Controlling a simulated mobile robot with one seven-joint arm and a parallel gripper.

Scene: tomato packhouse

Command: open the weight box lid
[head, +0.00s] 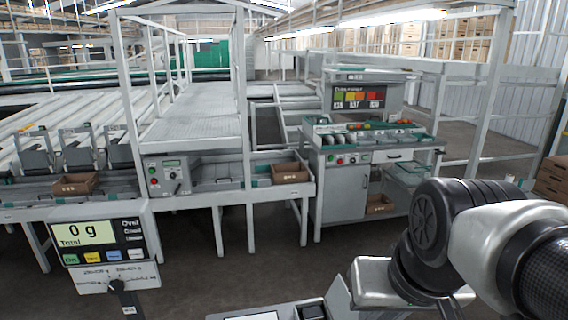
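I cannot make out the weight box or its lid for certain. A small dark case (312,311) sits at the bottom edge on a light grey surface, cut off by the frame, and I cannot tell whether it is the weight box. My arm fills the lower right, and my gripper does not show.
A grading bench (342,188) with tomatoes in trays and a color chart (359,98) stands beyond. Brown boxes (289,172) sit on the conveyor frame at middle left. Grey floor (270,265) is open between the near surface and these benches.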

